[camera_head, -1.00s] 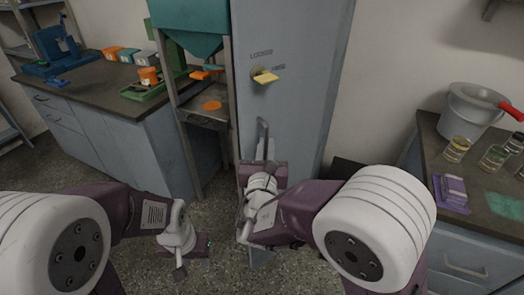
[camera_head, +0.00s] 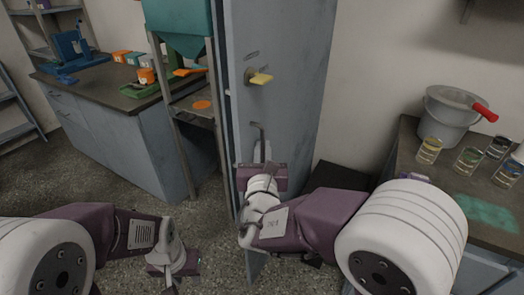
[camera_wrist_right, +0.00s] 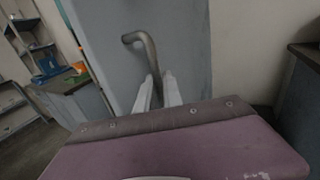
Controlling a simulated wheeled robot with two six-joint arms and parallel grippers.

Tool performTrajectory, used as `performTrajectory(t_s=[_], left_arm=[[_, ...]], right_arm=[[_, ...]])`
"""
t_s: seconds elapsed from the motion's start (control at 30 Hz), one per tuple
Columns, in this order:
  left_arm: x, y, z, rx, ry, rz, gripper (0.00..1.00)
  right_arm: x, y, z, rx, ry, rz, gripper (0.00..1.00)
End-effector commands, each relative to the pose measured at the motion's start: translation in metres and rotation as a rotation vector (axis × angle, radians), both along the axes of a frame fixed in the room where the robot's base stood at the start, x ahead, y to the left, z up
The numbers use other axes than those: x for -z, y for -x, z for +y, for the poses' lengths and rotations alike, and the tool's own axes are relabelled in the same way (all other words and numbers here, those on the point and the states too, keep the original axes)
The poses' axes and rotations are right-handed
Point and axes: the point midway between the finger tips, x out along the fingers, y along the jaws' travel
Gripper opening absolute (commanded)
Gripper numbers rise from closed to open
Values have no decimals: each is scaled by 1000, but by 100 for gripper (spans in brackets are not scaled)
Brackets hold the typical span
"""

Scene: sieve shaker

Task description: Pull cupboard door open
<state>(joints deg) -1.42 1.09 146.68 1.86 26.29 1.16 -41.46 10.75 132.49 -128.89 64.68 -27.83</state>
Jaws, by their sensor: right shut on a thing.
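The tall grey-blue cupboard door (camera_head: 290,110) stands in the middle of the head view. A yellow knob (camera_head: 260,78) sits on its upper part, pointing right. The bent metal handle (camera_head: 261,135) is below the knob; its upper end also shows in the right wrist view (camera_wrist_right: 139,38). My right gripper (camera_head: 263,156) is shut on the lower part of the handle, with its two pale fingers on either side of the bar in the wrist view (camera_wrist_right: 157,80). My left gripper (camera_head: 174,280) hangs low over the floor, away from the door; its finger gap is unclear.
A workbench (camera_head: 125,98) with blue equipment and small boxes stands at the left. A metal stand with a teal hopper (camera_head: 178,15) is just left of the door. At the right, a bench (camera_head: 405,150) holds a bucket (camera_head: 450,115) and glass jars. Speckled floor lies between.

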Motion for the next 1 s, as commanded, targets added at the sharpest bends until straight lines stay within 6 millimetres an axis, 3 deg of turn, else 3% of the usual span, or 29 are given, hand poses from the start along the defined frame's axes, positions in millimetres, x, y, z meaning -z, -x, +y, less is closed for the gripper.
performTrajectory(t_s=[0.27,0.3,0.33,0.63,0.77,1.0], left_arm=[[-1,0,0,0,0,0,36],[-1,0,0,0,0,0,36],[-1,0,0,0,0,0,36],[-1,0,0,0,0,0,36],[-3,0,0,0,0,0,36],[-8,0,0,0,0,0,36]], right_arm=[[-5,-1,-2,6,-3,-11,0],[-5,-1,-2,6,-3,-11,16],[-5,-1,-2,6,-3,-11,20],[-3,1,0,2,-2,-5,20],[-3,21,3,-3,-3,-5,20],[-3,72,5,-3,-4,-6,20]])
